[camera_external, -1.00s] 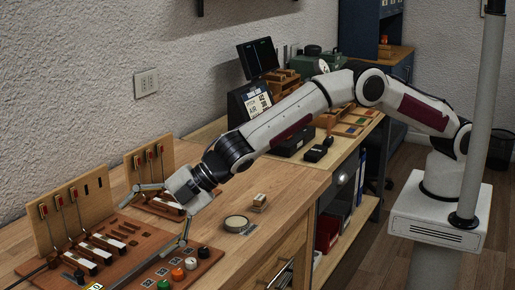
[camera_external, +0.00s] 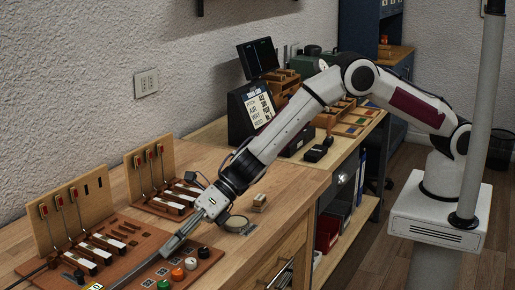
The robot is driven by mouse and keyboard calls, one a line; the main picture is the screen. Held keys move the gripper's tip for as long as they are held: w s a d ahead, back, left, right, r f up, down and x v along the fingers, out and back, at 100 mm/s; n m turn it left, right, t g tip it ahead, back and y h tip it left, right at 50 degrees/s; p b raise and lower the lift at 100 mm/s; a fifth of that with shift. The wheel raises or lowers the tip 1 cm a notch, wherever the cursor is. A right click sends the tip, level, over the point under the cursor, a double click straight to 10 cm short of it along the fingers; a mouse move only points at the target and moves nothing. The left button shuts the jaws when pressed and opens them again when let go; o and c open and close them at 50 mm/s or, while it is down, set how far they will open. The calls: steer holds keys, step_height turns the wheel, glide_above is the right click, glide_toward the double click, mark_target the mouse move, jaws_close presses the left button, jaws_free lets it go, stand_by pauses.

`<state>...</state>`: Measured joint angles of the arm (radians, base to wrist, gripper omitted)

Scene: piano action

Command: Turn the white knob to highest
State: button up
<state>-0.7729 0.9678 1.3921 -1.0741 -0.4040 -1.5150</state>
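The white knob (camera_external: 191,263) stands in a row of round knobs near the front right edge of the brown panel (camera_external: 137,244). An orange knob (camera_external: 177,274) is on its lower left and a black knob (camera_external: 203,252) on its upper right. My gripper (camera_external: 173,246) points down and to the lower left, behind the knob row. It appears apart from the white knob. One long grey finger shows clearly; the other cannot be made out, so its opening is unclear. The white knob's pointer is too small to read.
Two upright wooden boards with red-tipped levers, one at the left (camera_external: 72,212) and one behind my gripper (camera_external: 150,165), stand near the wall. A round tin (camera_external: 237,222) and a small block (camera_external: 259,201) lie right of my gripper. Bench space near the front right is free.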

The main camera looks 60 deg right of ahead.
mark_target(192, 258)
steer(key=shift+n+t+y, duration=0.3)
steer(key=shift+n+t, duration=0.1)
steer(key=shift+n, duration=0.3)
steer(key=w+d+r, duration=0.1)
steer(key=w+r, duration=0.1)
steer(key=w, duration=0.1)
steer(key=w+d+r, duration=0.1)
steer(key=w+r, duration=0.1)
steer(key=shift+d+r, duration=0.1)
steer(key=shift+d, duration=0.2)
steer(key=s+d+n+g, duration=0.1)
steer(key=s+n, duration=0.2)
steer(key=n, duration=0.1)
steer(key=s+d+f+n+g+y, duration=0.1)
steer(key=s+d+n+g, duration=0.1)
steer(key=s+n, duration=0.1)
steer(key=s+d+n+g, duration=0.1)
steer(key=s+n+g, duration=0.1)
steer(key=s+n, duration=0.2)
steer(key=shift+d+f+n+y, duration=0.15)
steer(key=shift+f+n+y, duration=0.05)
steer(key=shift+n+y, duration=0.25)
steer(key=shift+s+d+n+g, duration=0.3)
steer(key=shift+s+n+g, duration=0.2)
steer(key=shift+n, duration=0.05)
steer(key=shift+a, duration=0.1)
steer(key=shift+x, duration=3.8)
jaws_close()
